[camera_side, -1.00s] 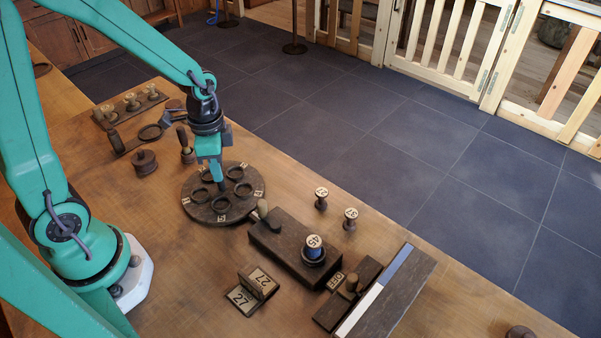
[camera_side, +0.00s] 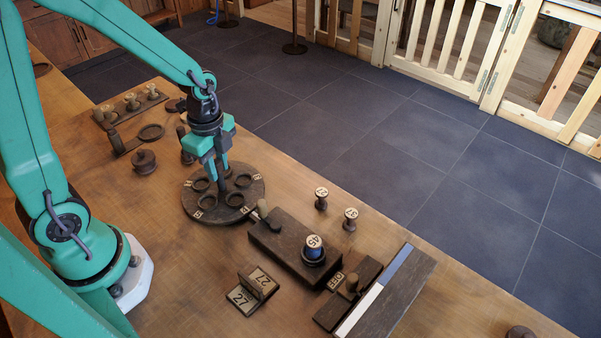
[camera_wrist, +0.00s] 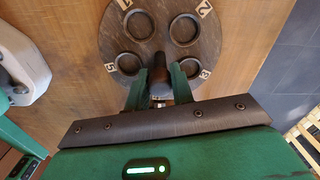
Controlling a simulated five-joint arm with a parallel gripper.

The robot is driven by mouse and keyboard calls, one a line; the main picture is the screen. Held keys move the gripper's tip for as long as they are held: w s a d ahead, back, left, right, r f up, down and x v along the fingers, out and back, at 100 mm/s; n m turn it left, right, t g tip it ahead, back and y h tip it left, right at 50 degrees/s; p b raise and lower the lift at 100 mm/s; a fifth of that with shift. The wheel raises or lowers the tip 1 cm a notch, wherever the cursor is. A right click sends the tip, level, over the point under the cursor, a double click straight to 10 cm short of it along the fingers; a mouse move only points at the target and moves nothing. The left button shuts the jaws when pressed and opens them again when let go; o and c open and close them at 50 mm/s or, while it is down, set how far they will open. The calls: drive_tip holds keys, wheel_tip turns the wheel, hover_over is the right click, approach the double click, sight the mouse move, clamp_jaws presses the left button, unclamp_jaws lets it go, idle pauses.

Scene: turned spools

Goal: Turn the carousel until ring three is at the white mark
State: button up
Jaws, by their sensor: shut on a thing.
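The carousel (camera_side: 222,213) is a dark round disc on the table with several raised rings and pale number labels near its rim. It also shows in the wrist view (camera_wrist: 162,43), where a label reading 2 is at the upper right and one like a 5 at the left; the others are hard to read. My gripper (camera_side: 222,184) is over the middle of the disc. In the wrist view its fingers are shut on the dark central post (camera_wrist: 158,66). I cannot make out the white mark. The gripper hides part of the disc.
A dark block (camera_side: 282,245) with a blue numbered spool (camera_side: 314,248) stands close to the carousel's right. Two small numbered spools (camera_side: 321,199) stand further right. A spool rack (camera_side: 131,108) and a dark spool (camera_side: 144,162) are to the left.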

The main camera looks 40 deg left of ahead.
drive_tip(key=shift+m, duration=0.4)
drive_tip(key=m, duration=0.3)
drive_tip(key=shift+m, duration=2.5)
drive_tip(key=o, duration=0.8)
drive_tip(key=shift+o, duration=0.2)
drive_tip(key=shift+r, duration=0.15)
drive_tip(key=shift+r, duration=3.35)
